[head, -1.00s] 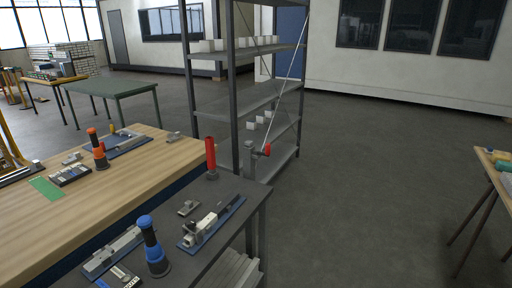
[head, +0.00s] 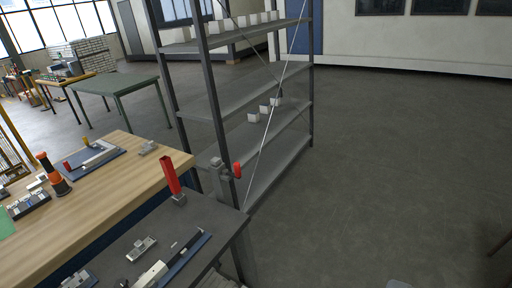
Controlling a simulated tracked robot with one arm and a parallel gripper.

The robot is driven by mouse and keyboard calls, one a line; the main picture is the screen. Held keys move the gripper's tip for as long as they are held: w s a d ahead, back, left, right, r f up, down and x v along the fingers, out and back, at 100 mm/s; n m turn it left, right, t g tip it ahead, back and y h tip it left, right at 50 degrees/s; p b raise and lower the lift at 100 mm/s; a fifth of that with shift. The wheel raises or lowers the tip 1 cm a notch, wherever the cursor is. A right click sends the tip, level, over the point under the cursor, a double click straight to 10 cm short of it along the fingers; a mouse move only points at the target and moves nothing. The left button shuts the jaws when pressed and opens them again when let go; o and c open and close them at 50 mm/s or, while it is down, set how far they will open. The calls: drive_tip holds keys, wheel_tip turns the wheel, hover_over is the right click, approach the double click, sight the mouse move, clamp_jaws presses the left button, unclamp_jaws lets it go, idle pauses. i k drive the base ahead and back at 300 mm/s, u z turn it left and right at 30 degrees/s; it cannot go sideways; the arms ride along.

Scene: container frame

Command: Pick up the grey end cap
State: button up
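I cannot tell for sure which part is the grey end cap. A small grey metal part (head: 142,248) lies on the dark grey tabletop (head: 120,242) at the lower left. A similar small grey part (head: 147,148) lies near the far edge of the wooden tabletop. A blue tray (head: 198,244) with a light grey block (head: 152,274) on it is partly cut off at the bottom edge. My gripper is not in view.
A metal shelf (head: 262,148) with white boxes stands behind. Open floor (head: 390,170) fills the right.

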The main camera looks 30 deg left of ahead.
sight(215, 162)
drive_tip(key=u, duration=0.25)
drive_tip(key=i, duration=1.25)
drive_tip(key=u, duration=0.75)
drive_tip(key=i, duration=0.35)
drive_tip(key=u, duration=0.3)
